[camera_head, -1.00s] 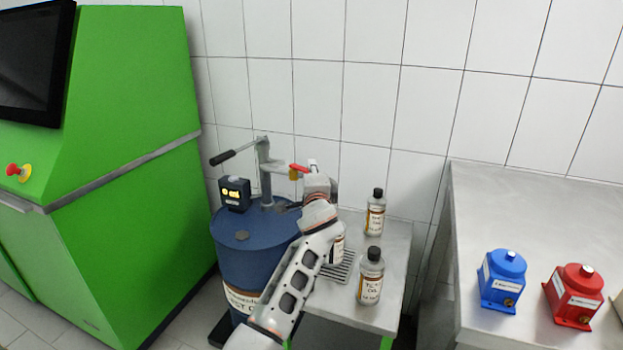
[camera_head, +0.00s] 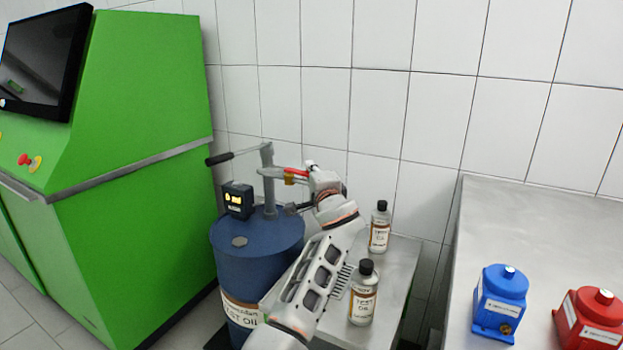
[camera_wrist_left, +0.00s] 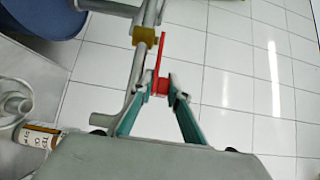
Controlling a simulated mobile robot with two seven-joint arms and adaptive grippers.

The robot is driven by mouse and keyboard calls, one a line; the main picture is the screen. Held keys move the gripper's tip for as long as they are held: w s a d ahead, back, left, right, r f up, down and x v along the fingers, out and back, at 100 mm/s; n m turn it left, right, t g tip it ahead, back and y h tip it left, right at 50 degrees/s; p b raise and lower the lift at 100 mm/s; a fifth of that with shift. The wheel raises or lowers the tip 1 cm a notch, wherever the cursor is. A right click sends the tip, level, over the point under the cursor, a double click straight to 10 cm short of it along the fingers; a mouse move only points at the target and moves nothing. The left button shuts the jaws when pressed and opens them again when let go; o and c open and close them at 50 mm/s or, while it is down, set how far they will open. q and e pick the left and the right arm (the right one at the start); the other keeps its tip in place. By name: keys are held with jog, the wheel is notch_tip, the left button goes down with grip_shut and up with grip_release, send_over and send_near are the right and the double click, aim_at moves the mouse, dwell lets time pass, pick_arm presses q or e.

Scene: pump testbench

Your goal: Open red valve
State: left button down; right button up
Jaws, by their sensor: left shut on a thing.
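The red valve handle (camera_head: 296,171) sits on a brass fitting on the grey pipe of a hand pump, above a blue drum (camera_head: 245,262). In the left wrist view the red handle (camera_wrist_left: 161,60) runs up from between my fingers, beside the brass fitting (camera_wrist_left: 145,36). My left gripper (camera_head: 311,177) is at the outer end of the handle. In the left wrist view its teal fingers (camera_wrist_left: 159,86) are shut on the red handle's end. The hand partly hides the pipe outlet in the head view. My right gripper is not in view.
Oil bottles (camera_head: 380,228) (camera_head: 364,293) stand on a small metal table (camera_head: 402,250) beside the drum. A black box with a lit display (camera_head: 237,200) is on the drum. A green machine (camera_head: 140,170) stands left. A metal bench (camera_head: 540,225) right holds blue (camera_head: 500,303) and red (camera_head: 590,324) units.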

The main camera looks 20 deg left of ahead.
pick_arm(q)
jog(key=shift+w+a+r+n+y+b, duration=0.15)
jog(key=shift+r+n+y+b, duration=0.15)
jog(key=shift+r, duration=0.2)
jog(key=shift+r+g, duration=0.15)
jog(key=shift+g, duration=0.15)
jog(key=shift+w+n+b, duration=0.1)
jog(key=shift+n+b, duration=0.2)
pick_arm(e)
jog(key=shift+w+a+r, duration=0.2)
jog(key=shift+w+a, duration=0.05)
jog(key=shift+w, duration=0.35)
pick_arm(q)
jog(key=shift+r+y, duration=0.15)
jog(key=shift+y, duration=0.15)
jog(key=c, duration=2.1)
grip_release()
jog(key=shift+r, duration=0.1)
jog(key=shift+f, duration=0.2)
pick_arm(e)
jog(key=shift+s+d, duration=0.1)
pick_arm(q)
jog(key=shift+f, duration=0.15)
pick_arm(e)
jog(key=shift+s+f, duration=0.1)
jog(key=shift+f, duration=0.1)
